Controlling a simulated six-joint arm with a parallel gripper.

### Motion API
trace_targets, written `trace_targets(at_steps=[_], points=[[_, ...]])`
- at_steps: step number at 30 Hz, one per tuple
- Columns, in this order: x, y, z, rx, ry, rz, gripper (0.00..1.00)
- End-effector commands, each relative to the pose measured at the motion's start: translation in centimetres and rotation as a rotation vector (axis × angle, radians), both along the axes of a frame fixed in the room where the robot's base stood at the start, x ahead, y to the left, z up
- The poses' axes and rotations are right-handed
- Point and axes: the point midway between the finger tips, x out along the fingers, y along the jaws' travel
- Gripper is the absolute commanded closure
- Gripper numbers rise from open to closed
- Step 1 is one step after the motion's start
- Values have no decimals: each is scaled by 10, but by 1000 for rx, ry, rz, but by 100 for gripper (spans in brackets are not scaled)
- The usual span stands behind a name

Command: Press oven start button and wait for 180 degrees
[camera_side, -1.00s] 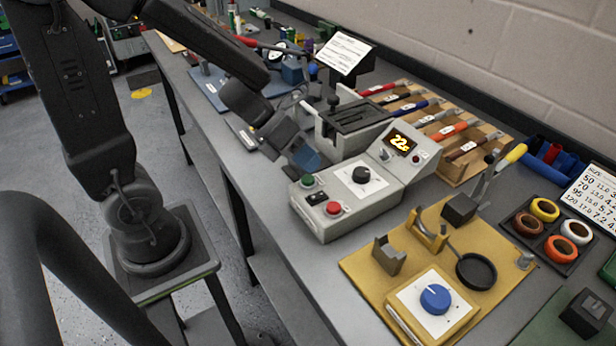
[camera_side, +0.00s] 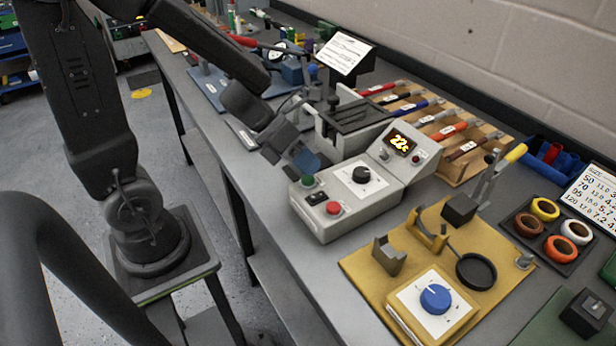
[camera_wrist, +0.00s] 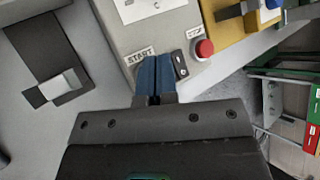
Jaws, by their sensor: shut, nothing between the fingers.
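The oven control box (camera_side: 345,215) is a light grey unit on the bench. Its green start button (camera_side: 308,182) is at the left end of the panel, with a red button (camera_side: 333,208) and a black knob (camera_side: 361,175) nearby. The display (camera_side: 400,142) glows orange and appears to read 22 °C. My gripper (camera_side: 312,165) is shut and empty, its blue fingertips just behind and above the green button; contact cannot be told. In the wrist view the shut blue fingers (camera_wrist: 157,75) lie beside the START label (camera_wrist: 140,56) and hide the green button.
A heating unit with a lever (camera_side: 355,118) stands behind the box. A yellow board with a blue dial (camera_side: 435,298) lies in front of it. A rack of coloured-handled tools (camera_side: 450,130) and a tray of coloured rings (camera_side: 548,235) are at the right.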

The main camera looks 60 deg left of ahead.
Motion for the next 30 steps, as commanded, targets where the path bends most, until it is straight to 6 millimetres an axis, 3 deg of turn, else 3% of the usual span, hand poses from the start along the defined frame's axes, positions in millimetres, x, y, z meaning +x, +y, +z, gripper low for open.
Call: trace_targets(at_steps=[30], points=[[0,0,-8,0,1,1,100]])
